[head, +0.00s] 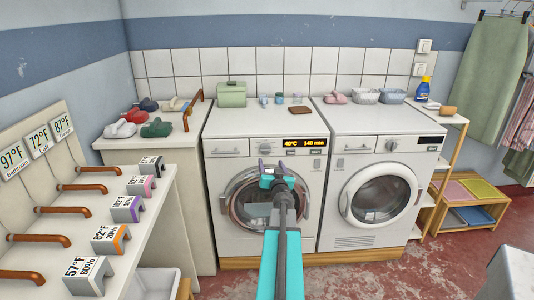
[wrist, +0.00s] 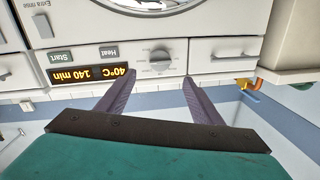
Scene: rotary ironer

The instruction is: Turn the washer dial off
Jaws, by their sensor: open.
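The dial's pointer setting is too small to read. My gripper (head: 272,164) is open and empty in front of the washer, below the panel in the head view. In the wrist view my gripper (wrist: 160,77) has its two purple fingers pointing toward the panel, one on either side of the dial, apparently not touching it.
A second machine (head: 345,235) with a dark display stands at the right. A green box (head: 232,94) and small items sit on the washer top.

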